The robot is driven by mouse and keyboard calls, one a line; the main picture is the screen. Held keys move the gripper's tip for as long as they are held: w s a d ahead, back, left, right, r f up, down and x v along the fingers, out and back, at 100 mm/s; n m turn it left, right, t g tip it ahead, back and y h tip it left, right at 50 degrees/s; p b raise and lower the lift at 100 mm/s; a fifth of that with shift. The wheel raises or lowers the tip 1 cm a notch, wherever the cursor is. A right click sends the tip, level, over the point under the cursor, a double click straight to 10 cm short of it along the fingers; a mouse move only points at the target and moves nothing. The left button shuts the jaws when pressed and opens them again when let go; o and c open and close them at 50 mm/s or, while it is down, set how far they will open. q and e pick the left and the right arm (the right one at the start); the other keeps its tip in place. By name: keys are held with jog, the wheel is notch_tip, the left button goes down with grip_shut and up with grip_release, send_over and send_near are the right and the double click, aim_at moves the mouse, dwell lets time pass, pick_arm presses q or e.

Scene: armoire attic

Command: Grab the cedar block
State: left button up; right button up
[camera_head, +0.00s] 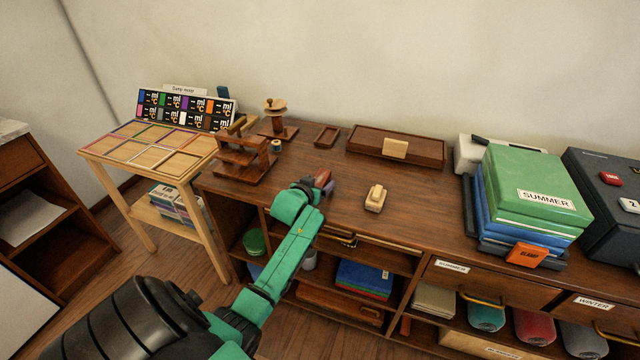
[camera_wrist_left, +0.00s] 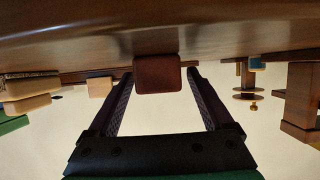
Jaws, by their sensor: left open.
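A small reddish-brown block (camera_head: 322,177), which looks like the cedar block, sits on the dark wooden cabinet top (camera_head: 345,205). My left gripper (camera_head: 318,184) is right at it in the head view and partly hides it. In the left wrist view, which is upside down, the block (camera_wrist_left: 157,74) shows between the two fingertips of my open left gripper (camera_wrist_left: 160,77). A gap shows on each side of it. I cannot tell how far the block reaches between the fingers. My right gripper is not in view.
A wooden stand (camera_head: 243,158) is at left, a small tray (camera_head: 327,136) and long brown box (camera_head: 420,148) behind. A green SUMMER box (camera_head: 535,185) is stacked at right. The top around the pale block is clear.

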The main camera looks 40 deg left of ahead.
pick_arm(q)
jog(key=shift+s, duration=0.1)
jog(key=c, duration=1.3)
grip_shut()
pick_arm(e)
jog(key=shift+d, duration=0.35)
